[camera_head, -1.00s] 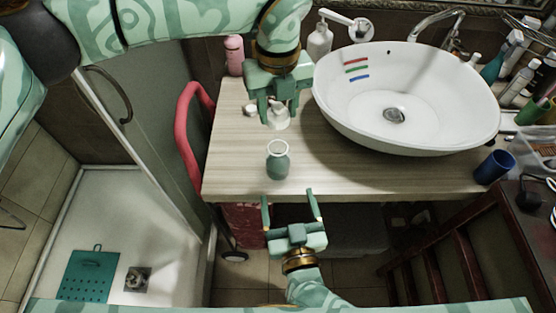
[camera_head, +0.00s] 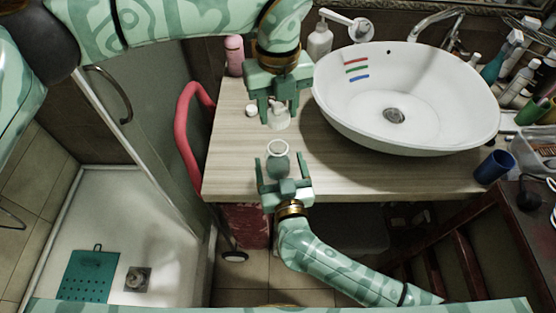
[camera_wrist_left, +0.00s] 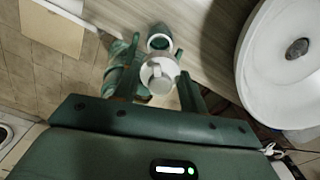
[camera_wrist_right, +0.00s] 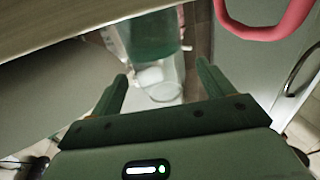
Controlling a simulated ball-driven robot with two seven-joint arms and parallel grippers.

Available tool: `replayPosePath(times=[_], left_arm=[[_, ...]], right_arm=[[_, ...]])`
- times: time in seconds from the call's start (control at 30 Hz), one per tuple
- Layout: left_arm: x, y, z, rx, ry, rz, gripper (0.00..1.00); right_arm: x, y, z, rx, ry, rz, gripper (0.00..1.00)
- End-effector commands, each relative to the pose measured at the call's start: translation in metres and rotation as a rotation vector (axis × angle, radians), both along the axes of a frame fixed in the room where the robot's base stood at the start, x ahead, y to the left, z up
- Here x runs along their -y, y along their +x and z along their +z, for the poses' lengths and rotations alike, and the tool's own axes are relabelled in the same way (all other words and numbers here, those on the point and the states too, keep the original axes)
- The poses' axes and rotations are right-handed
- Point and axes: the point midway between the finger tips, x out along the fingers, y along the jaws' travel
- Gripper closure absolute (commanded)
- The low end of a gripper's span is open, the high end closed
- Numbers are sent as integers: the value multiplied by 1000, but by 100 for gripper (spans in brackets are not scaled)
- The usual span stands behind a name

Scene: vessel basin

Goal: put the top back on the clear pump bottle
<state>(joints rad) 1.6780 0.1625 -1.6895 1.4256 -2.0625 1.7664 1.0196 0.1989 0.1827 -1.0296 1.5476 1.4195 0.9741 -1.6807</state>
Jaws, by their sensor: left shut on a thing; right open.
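The clear pump bottle (camera_head: 278,148), open-necked with green liquid inside, stands upright on the counter near its front edge. It also shows in the left wrist view (camera_wrist_left: 160,41) and the right wrist view (camera_wrist_right: 158,45). My left gripper (camera_head: 279,115) is shut on the white pump top (camera_wrist_left: 159,73), held behind the bottle in the head view, apart from its neck. My right gripper (camera_head: 280,162) is open at the bottle, its fingers to either side. Whether a finger touches the bottle cannot be told. The bottle's lower part is partly hidden in the head view.
A white basin (camera_head: 405,125) fills the counter's right side. A small white jar (camera_head: 251,110) and a pink bottle (camera_head: 234,56) stand at the left, a white dispenser (camera_head: 320,38) behind. A blue cup (camera_head: 494,167) is at the right edge. A red rail (camera_head: 186,125) borders the left.

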Motion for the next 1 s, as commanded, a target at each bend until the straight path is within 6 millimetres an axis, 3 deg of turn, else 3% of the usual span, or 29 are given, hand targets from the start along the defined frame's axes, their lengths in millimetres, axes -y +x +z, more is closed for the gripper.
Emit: replayPosePath(times=[0.2,0.53,0.57,0.8,1.0], left_arm=[[0,0,0,0,0,0,78],[0,0,0,0,0,0,78],[0,0,0,0,0,0,78],[0,0,0,0,0,0,78],[0,0,-12,-2,0,-1,78]], right_arm=[[-4,19,0,1,0,0,20],[-4,22,0,-1,1,0,20],[-4,22,0,-1,1,0,23],[-4,22,0,-1,1,0,87],[-4,22,0,-1,1,0,87]])
